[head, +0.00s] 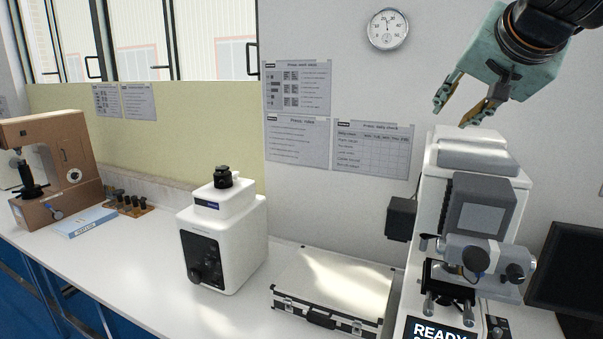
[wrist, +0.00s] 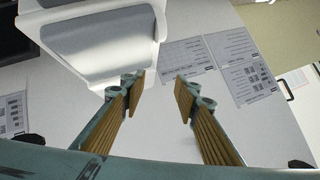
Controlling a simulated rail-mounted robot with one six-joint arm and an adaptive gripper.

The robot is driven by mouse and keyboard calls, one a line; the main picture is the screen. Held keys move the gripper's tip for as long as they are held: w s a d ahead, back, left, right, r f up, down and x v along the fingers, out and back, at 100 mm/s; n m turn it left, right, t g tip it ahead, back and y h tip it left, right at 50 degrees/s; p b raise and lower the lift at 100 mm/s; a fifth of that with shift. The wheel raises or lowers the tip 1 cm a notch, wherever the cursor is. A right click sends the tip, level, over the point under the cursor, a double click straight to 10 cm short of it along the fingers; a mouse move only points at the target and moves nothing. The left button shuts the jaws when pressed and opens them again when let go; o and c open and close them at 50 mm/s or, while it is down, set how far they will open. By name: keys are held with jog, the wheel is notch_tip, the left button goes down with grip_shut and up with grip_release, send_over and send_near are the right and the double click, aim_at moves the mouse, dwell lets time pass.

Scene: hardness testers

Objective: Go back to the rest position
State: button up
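My gripper (head: 462,103) is at the upper right of the head view, above and a little left of the top of the white hardness tester (head: 440,185). Its two fingers are apart with nothing between them. In the wrist view, the fingertips (wrist: 159,90) are also apart, with wall and posted sheets behind them. A pale rounded machine housing (wrist: 100,45) fills the upper left of the wrist view, close beyond the left finger. I cannot tell whether they touch, but a gap seems to show.
A silver case (head: 332,290) lies on the white bench (head: 150,270). A white machine (head: 225,235) stands left of it, and a brown tester (head: 60,160) farther left beside a blue-white box (head: 86,222). A dark monitor (head: 570,270) stands at right. A round dial (head: 387,29) hangs on the wall.

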jog(key=s+a+f+n+g+y+b, duration=0.1)
jog(key=s+a+f+n+g, duration=0.1)
jog(key=s+a+f, duration=0.55)
jog(key=s+a+f+n+g+y, duration=0.1)
jog(key=s+a+f+n, duration=0.2)
jog(key=s, duration=0.7)
jog(key=s+f+n+g+b, duration=0.1)
jog(key=s+f+g, duration=0.1)
jog(key=s+f, duration=0.5)
jog(key=s+f+n+g+b, duration=0.1)
jog(key=s+f+g, duration=0.1)
jog(key=s+f, duration=0.6)
jog(key=s, duration=0.6)
jog(key=shift+s+a+h, duration=0.3)
jog(key=shift+a+h, duration=0.1)
jog(key=shift+a+r, duration=0.1)
jog(key=shift+a, duration=0.05)
jog(key=shift+a, duration=0.2)
jog(key=shift+w, duration=0.1)
